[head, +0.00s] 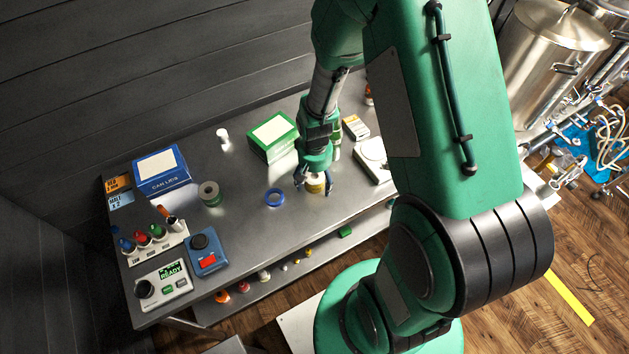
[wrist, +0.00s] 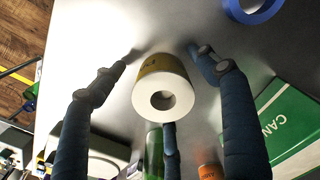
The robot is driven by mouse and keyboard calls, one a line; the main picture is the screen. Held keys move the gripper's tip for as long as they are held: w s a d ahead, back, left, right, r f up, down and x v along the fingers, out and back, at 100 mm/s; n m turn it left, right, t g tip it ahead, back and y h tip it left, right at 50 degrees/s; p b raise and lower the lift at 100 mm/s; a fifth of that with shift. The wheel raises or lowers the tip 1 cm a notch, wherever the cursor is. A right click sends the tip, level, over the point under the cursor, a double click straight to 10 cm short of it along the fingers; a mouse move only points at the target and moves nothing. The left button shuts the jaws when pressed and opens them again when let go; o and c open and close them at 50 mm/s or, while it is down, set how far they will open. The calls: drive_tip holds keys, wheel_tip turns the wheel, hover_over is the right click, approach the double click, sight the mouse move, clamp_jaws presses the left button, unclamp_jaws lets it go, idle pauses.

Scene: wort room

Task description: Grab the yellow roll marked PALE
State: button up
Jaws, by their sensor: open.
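The yellow roll (head: 316,187) stands on the steel table below my gripper (head: 315,181) in the head view. In the wrist view the yellow roll (wrist: 150,68) shows its white top with a round hole, and a small dark part of its marking, too little to read. My gripper (wrist: 163,55) is open, with blue fingers to the left and right of the roll and another finger below it in the picture. Gaps show between the left and right fingers and the roll. My gripper hides part of the roll in the head view.
A blue ring roll (head: 275,197) lies left of the yellow roll, and a green-grey roll (head: 209,193) farther left. A green box (head: 272,138) stands behind, and a white device (head: 374,158) to the right. The table's front edge is close.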

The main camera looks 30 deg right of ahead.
sight(315, 177)
idle(0.4)
drive_tip(key=c, duration=1.3)
drive_tip(key=shift+r, duration=0.85)
wheel_tip(315, 177, up, 2)
drive_tip(key=shift+r+p, duration=0.1)
drive_tip(key=shift+p, duration=0.2)
drive_tip(key=s+a, duration=0.1)
drive_tip(key=s, duration=0.9)
drive_tip(key=s+a+r, duration=0.1)
drive_tip(key=s, duration=0.4)
drive_tip(key=shift+s+a+p, duration=0.35)
drive_tip(key=shift+p, duration=0.05)
